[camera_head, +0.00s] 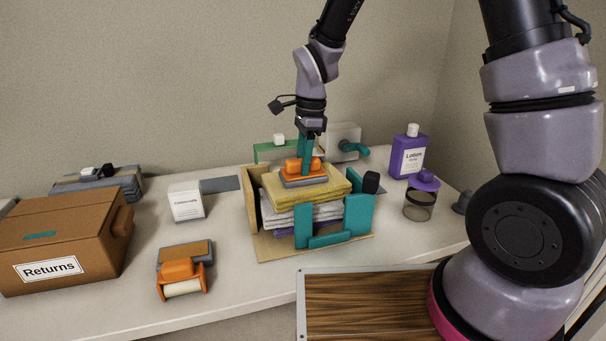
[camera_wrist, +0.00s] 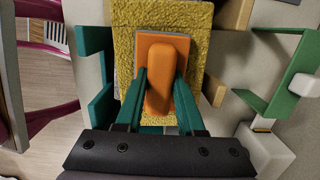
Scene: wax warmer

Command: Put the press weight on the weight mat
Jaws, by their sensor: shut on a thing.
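The press weight (camera_head: 304,180) has an orange handle and top over a grey base. It sits on the yellow folded towel on top of a towel stack. In the wrist view the press weight (camera_wrist: 165,60) lies between my teal fingers. My gripper (camera_head: 306,165) points down over the stack, and its fingers (camera_wrist: 160,78) are shut on the orange handle. I cannot tell whether the base is just clear of the towel or resting on it. A flat dark grey mat (camera_head: 221,184), which looks like the weight mat, lies bare on the counter left of the stack.
The towel stack (camera_head: 285,212) stands in a wooden holder with teal guards (camera_head: 325,238). A white labelled box (camera_head: 186,202) stands left of the mat. A lotion bottle (camera_head: 408,155) and jar (camera_head: 420,205) stand right.

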